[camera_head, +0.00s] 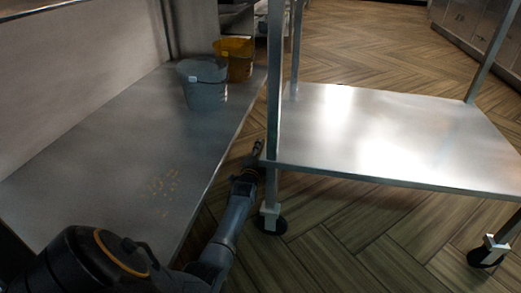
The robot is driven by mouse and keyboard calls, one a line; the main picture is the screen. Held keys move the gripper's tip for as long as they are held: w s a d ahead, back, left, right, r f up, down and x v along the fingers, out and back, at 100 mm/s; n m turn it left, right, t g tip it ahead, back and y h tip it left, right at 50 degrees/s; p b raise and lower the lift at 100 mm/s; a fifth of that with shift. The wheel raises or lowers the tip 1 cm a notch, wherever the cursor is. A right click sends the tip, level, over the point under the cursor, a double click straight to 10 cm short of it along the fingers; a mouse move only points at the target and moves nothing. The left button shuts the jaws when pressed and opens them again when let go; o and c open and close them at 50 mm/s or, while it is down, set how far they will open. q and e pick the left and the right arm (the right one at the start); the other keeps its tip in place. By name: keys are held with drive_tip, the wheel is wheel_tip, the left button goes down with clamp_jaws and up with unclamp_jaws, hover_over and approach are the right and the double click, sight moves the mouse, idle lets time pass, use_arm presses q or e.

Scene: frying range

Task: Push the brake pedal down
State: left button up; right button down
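A metal cart (390,130) with a bare lower shelf stands at the right on caster wheels. Its near left caster (271,222) and near right caster (487,255) show below the shelf. My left gripper (258,148) is at the end of my arm, beside the cart's near left leg and the shelf corner, above the left caster in the picture. Whether it touches the leg is unclear. Its fingers are small and dark, so I cannot tell if they are open. My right gripper is out of view.
A long steel counter shelf (130,160) runs along the left, with a grey bucket (203,88) and a yellow bucket (236,58) at its far end. A narrow strip of wooden floor (300,255) separates it from the cart. Open floor lies behind the cart.

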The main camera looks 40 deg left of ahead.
use_arm(q)
clamp_jaws()
drive_tip(key=shift+d+f+n+p, duration=0.1)
drive_tip(key=shift+f+n+p, duration=0.3)
drive_tip(key=shift+n, duration=0.3)
drive_tip(key=shift+o, duration=1.3)
unclamp_jaws()
